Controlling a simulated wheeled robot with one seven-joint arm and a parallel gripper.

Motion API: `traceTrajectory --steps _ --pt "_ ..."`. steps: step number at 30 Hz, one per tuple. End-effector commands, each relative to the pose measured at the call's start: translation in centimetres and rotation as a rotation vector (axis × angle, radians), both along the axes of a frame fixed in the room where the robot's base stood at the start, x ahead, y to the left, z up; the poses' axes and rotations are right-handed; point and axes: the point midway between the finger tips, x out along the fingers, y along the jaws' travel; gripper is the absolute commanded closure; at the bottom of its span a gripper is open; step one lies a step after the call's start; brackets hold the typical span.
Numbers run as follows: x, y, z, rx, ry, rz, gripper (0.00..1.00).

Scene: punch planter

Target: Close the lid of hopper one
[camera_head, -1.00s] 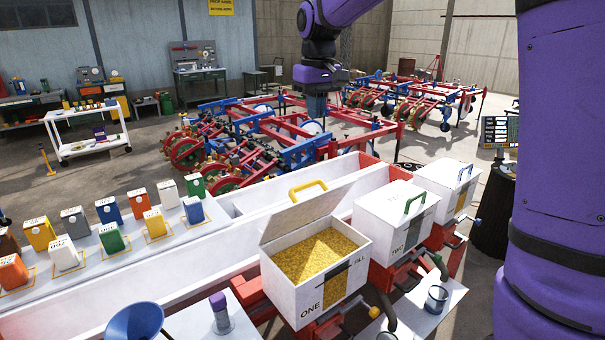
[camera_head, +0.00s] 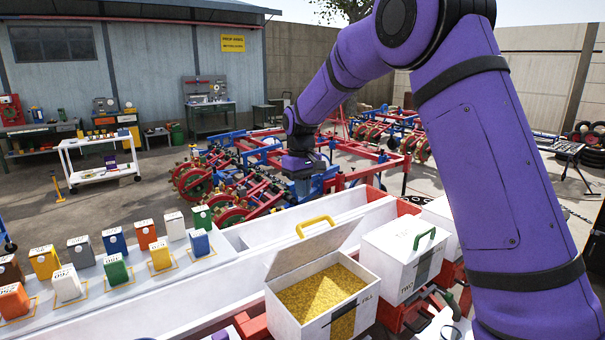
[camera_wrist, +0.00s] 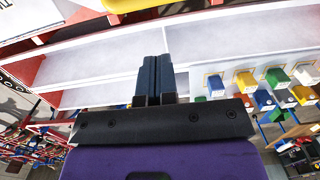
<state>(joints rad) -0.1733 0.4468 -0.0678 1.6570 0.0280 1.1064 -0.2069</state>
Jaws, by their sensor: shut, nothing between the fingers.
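Hopper one (camera_head: 345,325) is a white box marked ONE and FILL, filled with yellow grain. Its lid (camera_head: 312,250) stands open, tilted up at the back, with a yellow handle (camera_head: 315,225) on its upper edge. My gripper (camera_head: 300,190) is behind and above the lid, apart from it, over the far edge of the white trough. In the wrist view my gripper (camera_wrist: 154,75) shows its two dark fingers together, with nothing between them. A strip of yellow (camera_wrist: 130,5) shows at that view's top edge.
Hopper two (camera_head: 392,265), with its lid shut and a green handle, stands right of hopper one. A long white trough (camera_head: 150,300) runs behind and left. Several coloured containers (camera_head: 115,270) stand on a white shelf at left. Red and blue machinery (camera_head: 240,180) lies beyond.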

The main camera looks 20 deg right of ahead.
Motion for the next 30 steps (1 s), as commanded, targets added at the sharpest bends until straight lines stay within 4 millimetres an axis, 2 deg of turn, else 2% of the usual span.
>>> traceTrajectory --steps 3,11,30 --pt "-0.2 0.0 -2.2 -0.001 0.002 -0.001 1.00" --pt "-2.5 -0.8 -4.1 0.000 0.000 -0.001 1.00" --pt "-3.3 -1.0 -4.5 0.005 -0.014 -0.001 1.00"
